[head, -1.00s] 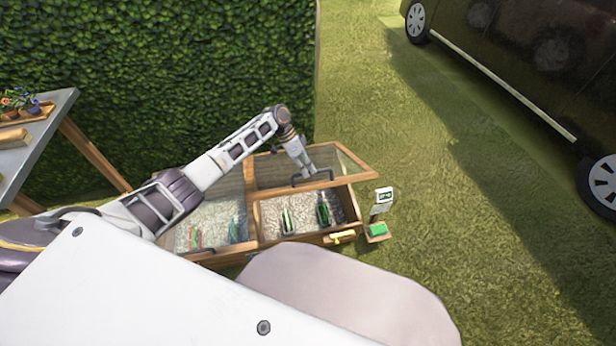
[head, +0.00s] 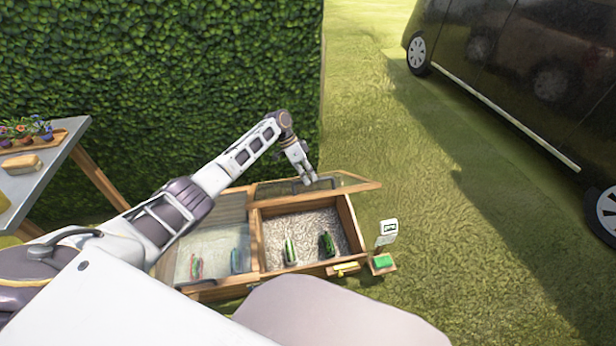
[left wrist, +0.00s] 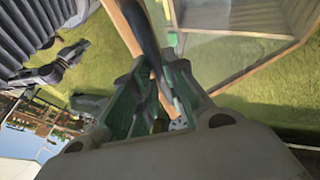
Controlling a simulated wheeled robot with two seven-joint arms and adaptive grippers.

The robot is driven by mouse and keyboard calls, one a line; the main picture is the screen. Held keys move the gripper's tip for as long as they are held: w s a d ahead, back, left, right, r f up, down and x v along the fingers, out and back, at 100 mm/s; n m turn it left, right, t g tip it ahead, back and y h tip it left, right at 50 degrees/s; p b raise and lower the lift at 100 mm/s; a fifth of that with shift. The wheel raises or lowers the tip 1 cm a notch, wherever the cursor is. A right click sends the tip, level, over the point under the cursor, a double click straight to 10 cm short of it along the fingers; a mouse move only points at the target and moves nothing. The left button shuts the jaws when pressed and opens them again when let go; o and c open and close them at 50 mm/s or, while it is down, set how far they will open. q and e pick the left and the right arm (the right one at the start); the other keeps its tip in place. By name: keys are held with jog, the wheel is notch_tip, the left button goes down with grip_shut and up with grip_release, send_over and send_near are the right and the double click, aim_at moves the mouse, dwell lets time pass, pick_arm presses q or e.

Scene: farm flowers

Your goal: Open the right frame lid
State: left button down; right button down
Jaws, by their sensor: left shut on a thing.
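The right frame lid (head: 362,186) is a glazed panel with a wooden rim. It stands raised and tilted back at the rear of the right compartment (head: 301,222) of the wooden cold frame, which is open to view from above. My left gripper (head: 309,180) is at the lid's edge, shut on its dark handle. In the left wrist view, my green-lined fingers (left wrist: 150,95) close around the dark handle (left wrist: 146,38) beside the wooden rim. The left frame lid (head: 220,225) lies down over the left compartment. My right gripper is not in view.
Green-leaved items (head: 290,250) stand in the right compartment. A small sign (head: 387,232) and a green block (head: 383,261) stand to the frame's right. A hedge (head: 180,80) rises behind; a table (head: 45,175) is at left. Grass to the right is clear up to a dark van (head: 530,70).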

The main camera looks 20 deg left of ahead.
pick_arm(q)
jog(key=shift+a+f, duration=0.4)
jog(key=shift+f, duration=0.05)
jog(key=c, duration=1.6)
grip_release()
jog(key=shift+w+f, duration=0.1)
jog(key=shift+w, duration=0.05)
jog(key=shift+c, duration=0.2)
jog(key=shift+o, duration=0.9)
jog(key=shift+w+f, duration=0.2)
jog(key=shift+w, duration=0.05)
jog(key=shift+r, duration=0.1)
jog(key=shift+s+r, duration=0.1)
jog(key=shift+r, duration=0.25)
jog(key=v, duration=1.1)
jog(key=shift+r, duration=0.25)
jog(key=shift+f, duration=0.1)
